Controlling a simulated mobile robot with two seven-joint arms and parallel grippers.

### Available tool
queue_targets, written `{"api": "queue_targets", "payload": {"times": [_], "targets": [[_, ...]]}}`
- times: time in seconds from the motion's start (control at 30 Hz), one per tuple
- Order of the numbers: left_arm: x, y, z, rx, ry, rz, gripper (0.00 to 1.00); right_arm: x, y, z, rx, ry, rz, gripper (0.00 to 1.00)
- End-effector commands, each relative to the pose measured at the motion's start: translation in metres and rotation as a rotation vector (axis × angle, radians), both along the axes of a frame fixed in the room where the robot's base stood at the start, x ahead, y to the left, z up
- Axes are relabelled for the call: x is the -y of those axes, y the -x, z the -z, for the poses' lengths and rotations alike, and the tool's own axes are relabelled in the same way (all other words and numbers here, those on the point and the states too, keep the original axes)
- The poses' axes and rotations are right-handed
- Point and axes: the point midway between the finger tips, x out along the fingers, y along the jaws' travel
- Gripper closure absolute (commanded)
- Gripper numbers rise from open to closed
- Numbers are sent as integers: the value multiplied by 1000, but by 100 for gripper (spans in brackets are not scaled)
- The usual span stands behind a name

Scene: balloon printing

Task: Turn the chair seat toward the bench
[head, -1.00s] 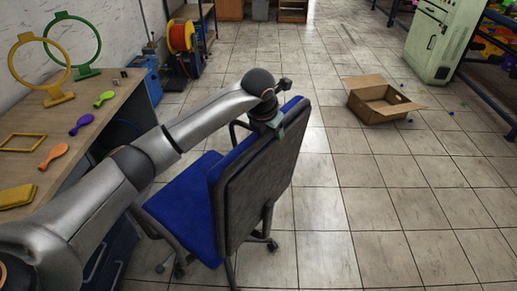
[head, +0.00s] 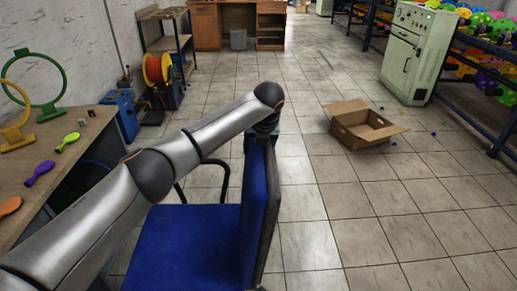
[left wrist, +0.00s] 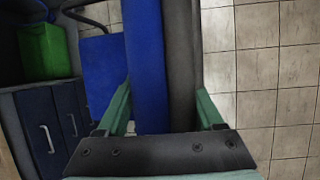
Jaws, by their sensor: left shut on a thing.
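The blue office chair has its seat (head: 185,245) left of its upright backrest (head: 258,205) in the head view. The backrest shows nearly edge-on, and the seat faces left toward the bench (head: 18,175). My left gripper (head: 262,135) is shut on the backrest's top edge. In the left wrist view its green fingers (left wrist: 163,100) stand on either side of the backrest, blue pad (left wrist: 145,50) on the left and dark shell (left wrist: 182,50) on the right. My left arm hides part of the bench and seat. My right gripper is not in view.
Paddles and rings, including a green ring (head: 36,82), are on the bench. An open cardboard box (head: 362,130) lies on the floor to the right. A pale green cabinet (head: 413,55) and racks stand farther right.

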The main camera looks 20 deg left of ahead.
Motion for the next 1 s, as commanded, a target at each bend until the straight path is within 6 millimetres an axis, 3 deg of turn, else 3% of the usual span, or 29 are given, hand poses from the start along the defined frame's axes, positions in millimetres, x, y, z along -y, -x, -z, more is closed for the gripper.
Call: {"api": "queue_targets", "payload": {"times": [0.37, 0.4, 0.63, 1.0], "targets": [[0, -1, -1, 7, -1, 2, 100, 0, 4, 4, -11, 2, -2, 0], [0, -1, -1, 7, -1, 2, 28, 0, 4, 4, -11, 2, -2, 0], [0, -1, -1, 3, 0, 0, 2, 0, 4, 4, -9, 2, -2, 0], [2, 2, -8, 2, 1, 0, 1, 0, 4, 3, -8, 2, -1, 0]]}}
